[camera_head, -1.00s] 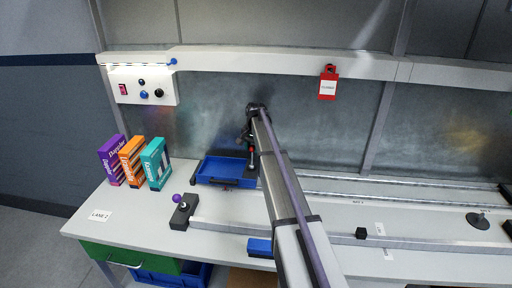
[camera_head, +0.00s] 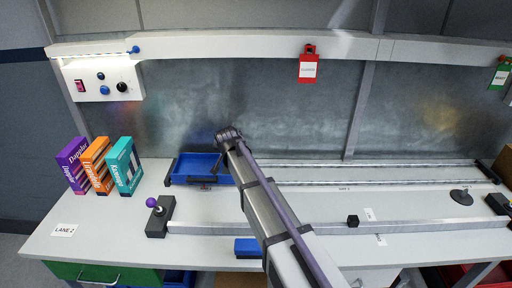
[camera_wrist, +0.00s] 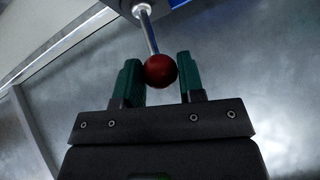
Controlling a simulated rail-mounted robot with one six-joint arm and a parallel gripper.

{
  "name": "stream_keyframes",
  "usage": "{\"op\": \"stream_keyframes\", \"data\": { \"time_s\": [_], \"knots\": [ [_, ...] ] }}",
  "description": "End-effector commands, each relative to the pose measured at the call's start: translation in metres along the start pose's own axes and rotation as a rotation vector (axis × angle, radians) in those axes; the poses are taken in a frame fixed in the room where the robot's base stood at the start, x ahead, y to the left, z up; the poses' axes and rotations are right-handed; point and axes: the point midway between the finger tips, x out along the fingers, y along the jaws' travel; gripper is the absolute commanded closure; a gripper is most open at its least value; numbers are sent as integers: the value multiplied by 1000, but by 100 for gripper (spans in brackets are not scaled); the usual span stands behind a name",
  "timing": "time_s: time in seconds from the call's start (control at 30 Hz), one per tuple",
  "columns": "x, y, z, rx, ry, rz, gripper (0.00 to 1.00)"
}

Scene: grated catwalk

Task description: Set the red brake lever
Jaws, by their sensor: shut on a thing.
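The red brake lever has a round red knob (camera_wrist: 160,72) on a thin metal shaft (camera_wrist: 147,28), seen in the wrist view. My gripper (camera_wrist: 158,60) has two green fingers, one on each side of the knob, and is shut on it. The shaft runs up the picture to a blue and grey part at the top edge. In the head view my arm covers the red lever, and the fingers cannot be made out there.
A blue tray (camera_head: 183,180) lies left of my arm's end. A purple-knobbed lever (camera_head: 152,203) stands on a dark block at the front rail. Three boxes (camera_head: 98,165) stand at left. A red tag (camera_head: 308,68) hangs on the upper ledge.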

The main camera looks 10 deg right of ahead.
Motion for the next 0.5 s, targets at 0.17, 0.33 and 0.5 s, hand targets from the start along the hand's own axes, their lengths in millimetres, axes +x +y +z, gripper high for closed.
{"op": "stream_keyframes", "data": {
  "time_s": [0.17,0.33,0.5],
  "knots": [
    [-4,-4,11,-9,9,-6,88],
    [-5,-3,14,-8,7,-6,88],
    [-5,-3,14,-7,7,-6,88]
  ]
}}
